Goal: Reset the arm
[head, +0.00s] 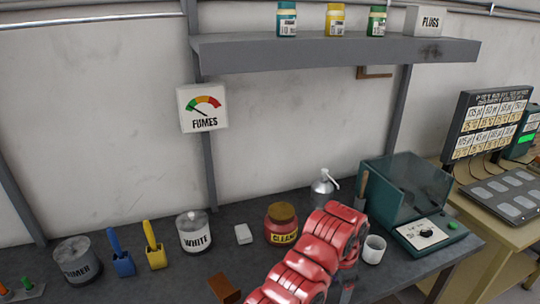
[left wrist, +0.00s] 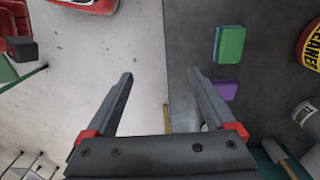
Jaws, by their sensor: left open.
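My left gripper (left wrist: 160,73) is open in the left wrist view, with nothing between its fingers. Its two dark fingers straddle the edge between a pale surface and the dark bench. A red arm of mine (head: 310,255) rises from the bottom of the head view and covers part of the bench. No gripper shows clearly on it there. My right gripper is not seen in either view.
A cleaner jar (head: 281,224), white tin (head: 194,232), white pump bottle (head: 322,189), white cup (head: 374,250) and teal cabinet (head: 405,190) stand around the arm. A blue brush (head: 122,262) and yellow brush (head: 154,257) lie left. A green sponge (left wrist: 230,45) is near my left gripper.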

